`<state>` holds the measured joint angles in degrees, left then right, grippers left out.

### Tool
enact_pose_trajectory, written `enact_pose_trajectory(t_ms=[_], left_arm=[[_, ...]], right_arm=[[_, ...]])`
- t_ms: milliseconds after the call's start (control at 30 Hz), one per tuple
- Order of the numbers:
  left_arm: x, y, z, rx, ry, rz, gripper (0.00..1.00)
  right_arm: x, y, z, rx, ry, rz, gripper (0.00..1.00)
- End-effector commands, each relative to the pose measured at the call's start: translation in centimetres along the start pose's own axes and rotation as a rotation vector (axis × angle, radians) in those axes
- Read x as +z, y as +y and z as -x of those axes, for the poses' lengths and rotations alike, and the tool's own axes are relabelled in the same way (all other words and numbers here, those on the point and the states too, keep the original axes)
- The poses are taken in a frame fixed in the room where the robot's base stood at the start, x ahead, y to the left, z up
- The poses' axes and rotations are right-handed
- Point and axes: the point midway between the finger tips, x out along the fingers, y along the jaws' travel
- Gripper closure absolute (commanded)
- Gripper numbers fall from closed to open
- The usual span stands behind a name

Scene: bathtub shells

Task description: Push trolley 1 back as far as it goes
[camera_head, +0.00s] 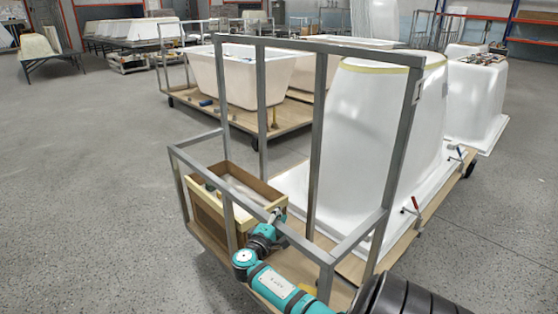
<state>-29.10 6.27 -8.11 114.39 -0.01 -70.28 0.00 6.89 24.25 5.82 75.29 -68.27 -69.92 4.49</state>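The nearest trolley, which I take to be trolley 1, has a wooden deck (420,226) and a grey tube frame (262,90) at its near end. I see no number on it. A large white bathtub shell (365,130) stands on its deck, with a wooden box (215,222) at the near left. My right gripper (277,214) is at the frame's lower cross rail, by the box's right corner. It is small and partly hidden, so its finger opening and any contact with the rail are unclear. My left gripper is not in view.
A second trolley (290,117) with a white tub (240,78) stands behind and to the left. Another white shell (475,105) stands beyond the near trolley at the right. Red-handled clamps (416,205) sit along the deck's right side. The floor at left is clear.

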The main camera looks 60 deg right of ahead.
Motion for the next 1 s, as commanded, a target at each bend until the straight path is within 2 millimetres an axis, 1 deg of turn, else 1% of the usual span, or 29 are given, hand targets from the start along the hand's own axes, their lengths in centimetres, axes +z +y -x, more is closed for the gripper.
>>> enact_pose_trajectory(t_ms=[33, 267, 500, 600, 667, 767, 1000], left_arm=[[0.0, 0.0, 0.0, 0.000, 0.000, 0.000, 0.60], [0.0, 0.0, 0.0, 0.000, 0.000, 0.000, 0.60], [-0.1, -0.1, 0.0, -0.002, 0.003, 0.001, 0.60], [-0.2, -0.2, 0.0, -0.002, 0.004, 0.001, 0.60], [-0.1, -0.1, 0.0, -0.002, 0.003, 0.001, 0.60], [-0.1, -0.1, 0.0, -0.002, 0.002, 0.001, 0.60], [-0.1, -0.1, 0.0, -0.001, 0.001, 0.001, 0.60]], right_arm=[[0.0, 0.0, 0.0, 0.000, 0.000, 0.000, 0.78], [0.0, 0.1, -0.1, 0.001, 0.001, -0.001, 0.48], [-0.1, 0.1, -0.1, 0.001, 0.001, -0.001, 0.48], [-0.1, 0.0, 0.4, 0.000, 0.002, -0.001, 0.48], [-0.1, 0.0, 1.0, 0.000, 0.002, -0.001, 0.48], [-0.1, 0.0, 2.7, -0.003, 0.003, -0.003, 0.48], [0.0, -0.1, 7.9, -0.004, 0.002, -0.002, 0.48]])
